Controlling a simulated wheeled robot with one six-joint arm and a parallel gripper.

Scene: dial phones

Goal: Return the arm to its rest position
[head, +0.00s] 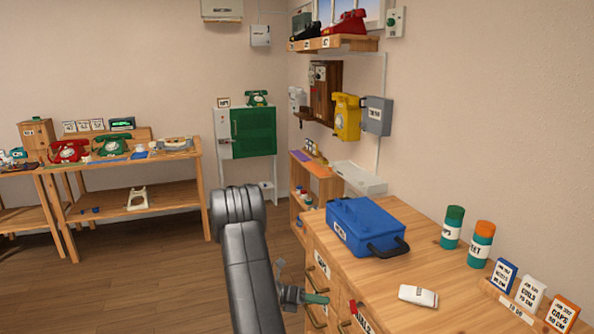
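My arm (250,270) rises from the bottom middle of the head view as a dark grey link, up to a rounded joint at its top. Just right of this link, a small grey metal part (290,295) with a green tip (316,298) shows in front of the drawers. It may belong to my gripper, but I cannot tell for sure. The link hides what lies behind it. No fingers can be made out clearly, nor whether anything is held.
A wooden drawer bench (455,285) fills the right, close to my arm. It bears a blue toolbox (367,227), two canisters, a white item (418,295) and job cards. A shelf table (130,200) with phones stands at the left. The wood floor (150,285) between is clear.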

